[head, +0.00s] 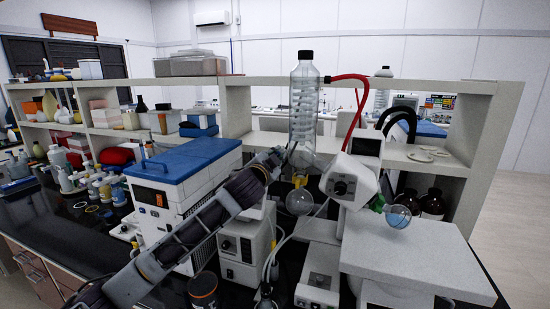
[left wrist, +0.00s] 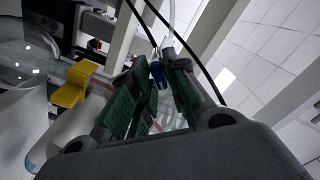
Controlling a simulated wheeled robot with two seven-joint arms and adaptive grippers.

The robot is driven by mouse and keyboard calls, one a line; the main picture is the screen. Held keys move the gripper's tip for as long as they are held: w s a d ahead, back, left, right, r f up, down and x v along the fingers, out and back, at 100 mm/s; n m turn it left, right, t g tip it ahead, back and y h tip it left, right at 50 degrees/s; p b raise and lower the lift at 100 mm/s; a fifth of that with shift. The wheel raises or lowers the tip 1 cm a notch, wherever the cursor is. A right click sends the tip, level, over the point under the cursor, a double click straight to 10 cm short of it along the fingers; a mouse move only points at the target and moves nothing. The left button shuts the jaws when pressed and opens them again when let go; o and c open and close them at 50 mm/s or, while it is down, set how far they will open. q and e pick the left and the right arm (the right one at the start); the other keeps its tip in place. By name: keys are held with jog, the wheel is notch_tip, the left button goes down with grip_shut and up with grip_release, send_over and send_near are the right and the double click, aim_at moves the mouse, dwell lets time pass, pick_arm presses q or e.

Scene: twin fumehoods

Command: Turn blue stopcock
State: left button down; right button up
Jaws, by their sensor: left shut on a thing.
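The blue stopcock (left wrist: 158,74) shows in the left wrist view between the tips of my left gripper (left wrist: 158,88). The green-padded fingers are shut on it from both sides. In the head view, my left gripper (head: 280,156) reaches up from the lower left to the base of the tall glass condenser (head: 304,95). There the stopcock is too small or too hidden to make out. My right gripper is in neither view.
A round glass flask (head: 299,202) hangs just below the gripper. The white rotary evaporator head (head: 349,182) is close on the right. A yellow clip (left wrist: 73,85) shows in the wrist view. A blue-topped white box (head: 185,160) stands behind my left arm.

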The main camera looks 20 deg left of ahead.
pick_arm(q)
jog(key=shift+f+m, duration=0.1)
jog(key=shift+m, duration=4.1)
jog(key=c, duration=1.5)
grip_release()
jog(key=shift+d, duration=0.1)
jog(key=shift+c, duration=0.2)
jog(key=shift+s, duration=0.15)
jog(key=s, duration=1.1)
jog(key=shift+s+a, duration=0.25)
jog(key=shift+s, duration=0.1)
jog(key=shift+f, duration=0.1)
